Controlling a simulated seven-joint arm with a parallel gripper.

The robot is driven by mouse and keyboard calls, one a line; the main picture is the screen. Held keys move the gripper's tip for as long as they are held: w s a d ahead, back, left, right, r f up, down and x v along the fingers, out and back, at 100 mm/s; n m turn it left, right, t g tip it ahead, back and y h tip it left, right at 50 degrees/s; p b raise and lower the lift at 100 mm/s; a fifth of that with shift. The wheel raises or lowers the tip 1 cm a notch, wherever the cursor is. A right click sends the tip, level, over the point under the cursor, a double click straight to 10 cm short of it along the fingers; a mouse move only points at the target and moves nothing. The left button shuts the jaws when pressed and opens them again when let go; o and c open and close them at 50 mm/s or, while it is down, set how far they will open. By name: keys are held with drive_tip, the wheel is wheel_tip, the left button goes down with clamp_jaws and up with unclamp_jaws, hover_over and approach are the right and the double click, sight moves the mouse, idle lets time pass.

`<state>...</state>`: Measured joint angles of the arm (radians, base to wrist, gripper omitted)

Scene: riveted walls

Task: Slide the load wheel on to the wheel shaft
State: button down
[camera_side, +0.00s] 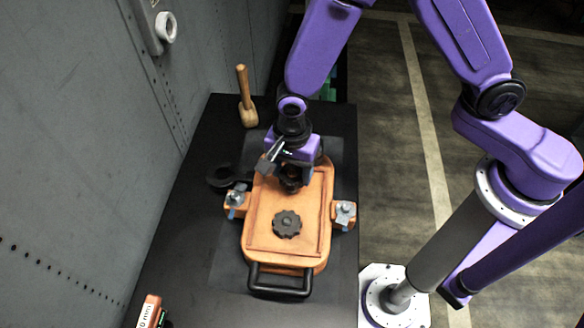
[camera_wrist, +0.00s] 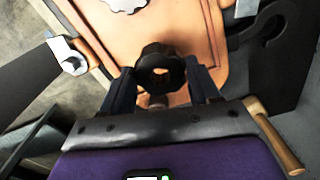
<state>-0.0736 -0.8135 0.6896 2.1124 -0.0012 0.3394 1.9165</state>
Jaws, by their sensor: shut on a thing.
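My gripper (camera_wrist: 162,88) is shut on a dark lobed wheel (camera_wrist: 160,66), which I take to be the load wheel. One finger lies on each side of it, and orange shows through its centre hole. The wheel is over the far part of an orange panel (camera_side: 262,215); in the side view the wheel (camera_side: 290,178) is partly hidden by my gripper. A short brownish stub (camera_wrist: 157,100) shows close to the wheel between the fingers; I cannot tell whether it is the wheel shaft or touches the wheel. A similar dark wheel (camera_side: 286,224) sits mid-panel.
Bolted lugs stand at the panel's left (camera_side: 236,200) and right (camera_side: 345,213). A black handle (camera_side: 280,284) is at its near end. A black hooked tool (camera_side: 222,177) and a mallet (camera_side: 247,105) lie on the black table (camera_side: 185,255). A riveted wall (camera_side: 80,130) bounds the left.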

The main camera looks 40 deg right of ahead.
drive_tip(key=shift+f, duration=2.05)
drive_tip(key=shift+c, duration=0.8)
unclamp_jaws()
wheel_tip(320, 180, up, 17)
drive_tip(key=s+d+r+n, duration=0.3)
drive_tip(key=s+d+n, duration=0.5)
drive_tip(key=d+n, duration=0.2)
drive_tip(key=s+d+r+n, duration=0.2)
drive_tip(key=s+d+n, duration=0.7)
drive_tip(key=n, duration=0.5)
drive_tip(key=shift+s+d+r, duration=0.15)
drive_tip(key=shift+d+r, duration=0.25)
drive_tip(key=shift+d, duration=0.35)
